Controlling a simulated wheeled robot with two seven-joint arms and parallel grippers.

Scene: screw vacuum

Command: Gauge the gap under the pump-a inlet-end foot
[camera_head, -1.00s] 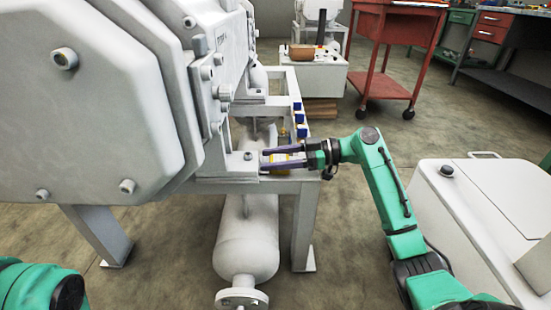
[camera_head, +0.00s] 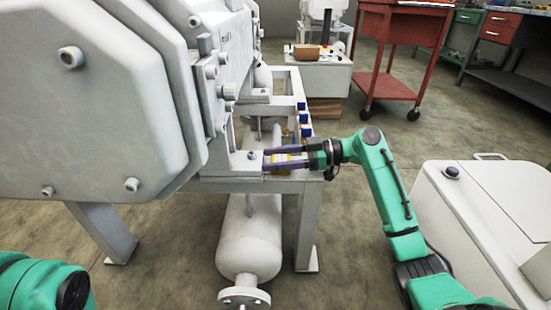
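The white pump (camera_head: 90,110) fills the left of the view, on a grey-white frame. Its near foot (camera_head: 237,163), with a bolt on top, rests at the frame's near right corner. My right gripper (camera_head: 266,160) reaches in from the right, its two dark fingers parted and pointing at this foot, with the tips just right of the bolt. A small yellow thing (camera_head: 281,158) shows between the fingers; I cannot tell whether it is gripped or lies behind them. The gap under the foot is too small to make out. My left gripper is out of view; only part of its green arm shows at lower left.
Several blue-topped items (camera_head: 304,118) line the frame's right rail. A white cylinder with a flange (camera_head: 248,245) hangs beneath the frame. A white cabinet (camera_head: 480,205) stands at right, and a red cart (camera_head: 385,50) behind. Some floor between frame and cabinet is clear.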

